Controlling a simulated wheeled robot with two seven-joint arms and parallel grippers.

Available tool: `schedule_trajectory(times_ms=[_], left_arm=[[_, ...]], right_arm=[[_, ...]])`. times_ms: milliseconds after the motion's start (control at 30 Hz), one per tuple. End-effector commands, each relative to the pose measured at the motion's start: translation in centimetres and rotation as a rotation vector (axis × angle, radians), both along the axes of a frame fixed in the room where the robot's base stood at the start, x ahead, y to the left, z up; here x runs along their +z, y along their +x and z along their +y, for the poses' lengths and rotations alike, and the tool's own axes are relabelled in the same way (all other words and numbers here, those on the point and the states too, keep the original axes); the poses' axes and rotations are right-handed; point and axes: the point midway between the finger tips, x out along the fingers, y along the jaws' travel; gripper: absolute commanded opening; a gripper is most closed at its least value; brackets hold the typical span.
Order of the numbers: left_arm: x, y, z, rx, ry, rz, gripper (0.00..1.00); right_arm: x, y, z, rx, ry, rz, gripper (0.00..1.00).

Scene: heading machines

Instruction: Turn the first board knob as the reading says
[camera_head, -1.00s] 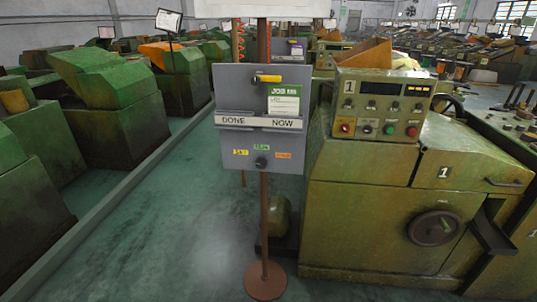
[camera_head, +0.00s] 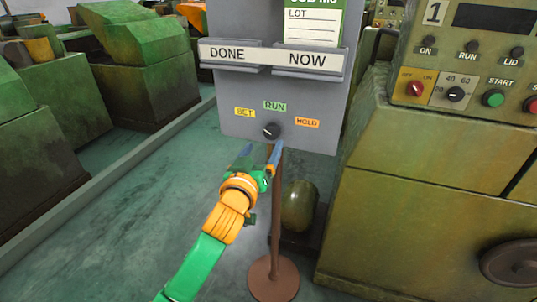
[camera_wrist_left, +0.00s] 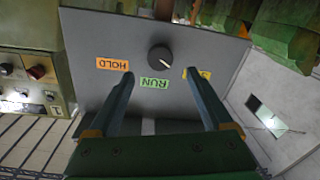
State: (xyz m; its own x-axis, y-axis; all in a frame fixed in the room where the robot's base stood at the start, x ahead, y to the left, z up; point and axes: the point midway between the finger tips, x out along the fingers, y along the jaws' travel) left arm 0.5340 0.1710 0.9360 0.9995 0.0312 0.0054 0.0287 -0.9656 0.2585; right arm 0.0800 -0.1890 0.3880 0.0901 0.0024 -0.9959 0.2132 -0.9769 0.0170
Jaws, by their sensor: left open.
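The grey board (camera_head: 232,112) stands on a brown post and carries a dark round knob (camera_head: 271,131) near its lower edge. Around the knob are a yellow SET label (camera_head: 245,113), a green RUN label (camera_head: 275,106) and an orange HOLD label (camera_head: 307,123). My left gripper (camera_head: 261,156) is open, just below and in front of the knob, fingers pointing up at the board. In the left wrist view, upside down, the knob (camera_wrist_left: 161,58) shows between and beyond the open fingers (camera_wrist_left: 160,77), apart from them. Its white mark points roughly toward SET. My right gripper is not seen.
Green machine 1 (camera_head: 415,190) stands close on the right, with a control panel (camera_head: 470,60). A DONE and NOW rail (camera_head: 270,57) holds a green and white card (camera_head: 313,22). The post's round base (camera_head: 273,278) is on the floor. Open floor lies left.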

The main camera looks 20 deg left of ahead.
Motion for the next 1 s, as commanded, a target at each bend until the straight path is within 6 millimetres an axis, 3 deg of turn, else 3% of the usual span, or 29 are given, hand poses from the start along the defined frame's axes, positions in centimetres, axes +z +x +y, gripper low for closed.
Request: schedule_trajectory(times_ms=[300, 700, 767, 1000], left_arm=[[0.5, 5.4, 0.2, 0.002, 0.0, -0.003, 0.84], [0.3, 6.5, 0.2, -0.001, 0.0, -0.001, 0.84], [0.3, 6.5, 0.2, -0.001, 0.0, -0.001, 0.7], [0.3, 6.5, 0.2, -0.001, 0.0, 0.0, 0.06]], right_arm=[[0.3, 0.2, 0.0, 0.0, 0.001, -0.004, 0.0], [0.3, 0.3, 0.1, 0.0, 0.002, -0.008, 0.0], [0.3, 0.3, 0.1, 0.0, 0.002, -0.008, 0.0], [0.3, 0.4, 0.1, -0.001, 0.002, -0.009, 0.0]])
